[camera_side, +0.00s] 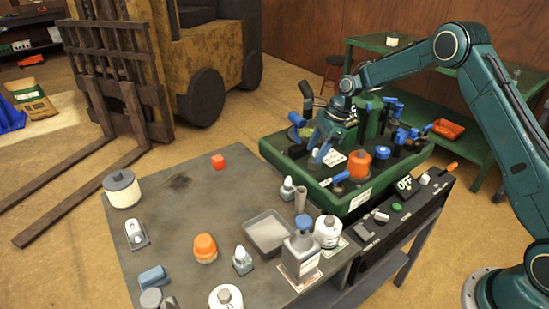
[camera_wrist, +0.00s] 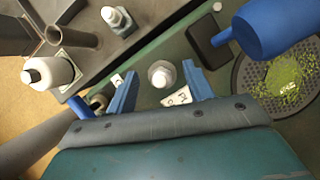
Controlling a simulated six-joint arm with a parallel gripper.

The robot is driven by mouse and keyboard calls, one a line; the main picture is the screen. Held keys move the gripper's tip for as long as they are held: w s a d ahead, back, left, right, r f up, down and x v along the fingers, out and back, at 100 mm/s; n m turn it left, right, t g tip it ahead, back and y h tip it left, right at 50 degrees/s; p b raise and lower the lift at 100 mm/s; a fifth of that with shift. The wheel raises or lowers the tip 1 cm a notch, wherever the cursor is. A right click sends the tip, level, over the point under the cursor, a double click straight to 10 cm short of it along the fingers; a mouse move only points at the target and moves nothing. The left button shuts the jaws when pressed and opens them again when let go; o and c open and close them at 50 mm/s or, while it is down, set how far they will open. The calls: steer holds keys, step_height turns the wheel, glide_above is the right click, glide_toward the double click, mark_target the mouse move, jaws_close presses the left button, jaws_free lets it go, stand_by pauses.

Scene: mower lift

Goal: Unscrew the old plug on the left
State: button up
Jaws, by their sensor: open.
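A plug (camera_wrist: 161,73) with a pale top and a metallic body stands on the green deck in the wrist view. My gripper (camera_side: 320,157) is open over the green mower deck (camera_side: 345,203) in the side view. In the wrist view its two blue fingers show on either side of the plug, with a gap visible on both sides. The fingers do not appear to touch it. White lettered labels lie beside the plug, partly covered by the fingers. The depth between fingertips and plug is hard to judge.
An orange cap (camera_side: 358,163) and a blue cap (camera_side: 382,152) stand near my gripper. A blue part (camera_wrist: 272,28) and a round grille with green clippings (camera_wrist: 285,82) lie to the right in the wrist view. A grey tray (camera_side: 268,232) and bottles crowd the bench's right side.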

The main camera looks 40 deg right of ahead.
steer(key=shift+a+f, duration=0.1)
steer(key=shift+f, duration=0.25)
steer(key=c, duration=1.1)
steer(key=o, duration=1.1)
steer(key=shift+r, duration=0.1)
steer(key=shift+r+g+h, duration=0.15)
steer(key=shift+g+h, duration=0.65)
steer(key=shift+h, duration=1.2)
